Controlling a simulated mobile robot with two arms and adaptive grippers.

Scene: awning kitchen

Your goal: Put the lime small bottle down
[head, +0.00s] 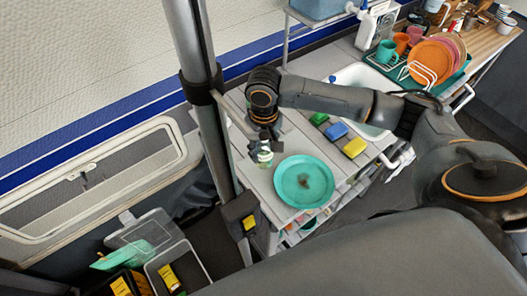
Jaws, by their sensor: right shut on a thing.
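A small bottle (265,158) with a pale green and whitish look is at the left end of the grey counter. My right gripper (263,143) reaches down from above and is shut on the bottle, which looks upright. The gripper hides its top. I cannot tell whether the bottle's base touches the counter. My left gripper does not show.
A teal plate (318,169) lies just right of the bottle. Green, blue and yellow sponges (336,131) lie behind it, near the sink (362,78). A dish rack with orange plates (430,62) stands farther back. A metal pole (212,125) rises close left.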

